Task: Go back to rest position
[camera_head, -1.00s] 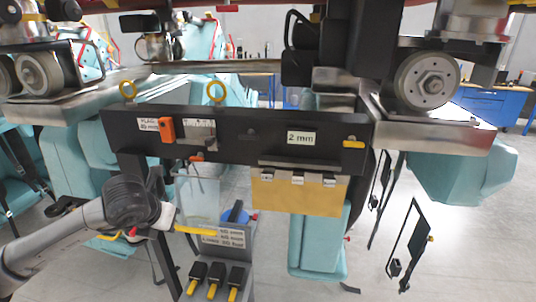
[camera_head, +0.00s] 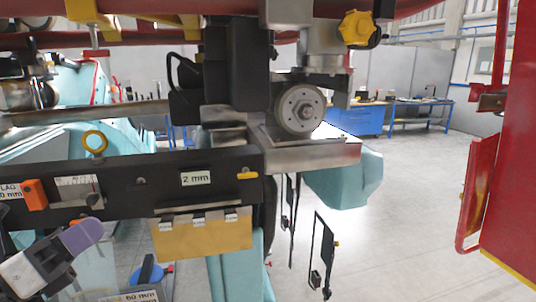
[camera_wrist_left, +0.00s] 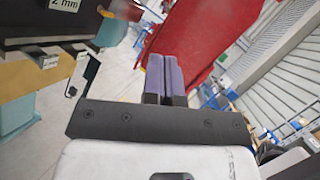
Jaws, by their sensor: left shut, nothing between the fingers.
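My left gripper (camera_head: 84,234) comes in at the lower left of the head view, with purple finger pads. It is shut and empty, in front of the dark beam. In the left wrist view its two purple fingers (camera_wrist_left: 164,75) lie against each other with nothing between them. My right gripper is in neither view.
A dark beam (camera_head: 130,164) with a "2 mm" label (camera_head: 197,178) spans the left half. A yellow-brown box (camera_head: 202,236) hangs below it. A wheel (camera_head: 300,109) sits above the beam's right end. Red panels (camera_head: 506,170) stand at the right. Grey floor (camera_head: 400,220) between is open.

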